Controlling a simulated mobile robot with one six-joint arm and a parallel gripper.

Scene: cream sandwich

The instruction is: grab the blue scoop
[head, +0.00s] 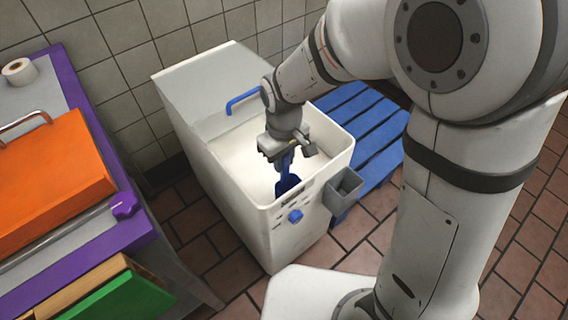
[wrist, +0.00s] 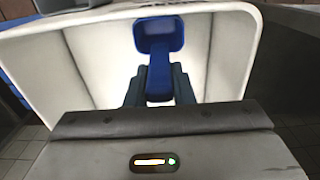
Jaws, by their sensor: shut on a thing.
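The blue scoop (head: 287,185) hangs below my gripper (head: 284,155) inside the white machine's open bin (head: 340,150). In the wrist view the scoop (wrist: 159,38) shows its blue head at the top, with its handle running down between my two fingers. My gripper (wrist: 159,88) is shut on the handle. The fingers stand on either side of it. The scoop's head is near the bin's front wall. I cannot tell whether it touches the wall.
A blue pallet (head: 375,130) lies to the right. A purple-edged table (head: 130,240) with an orange box (head: 50,175) stands left.

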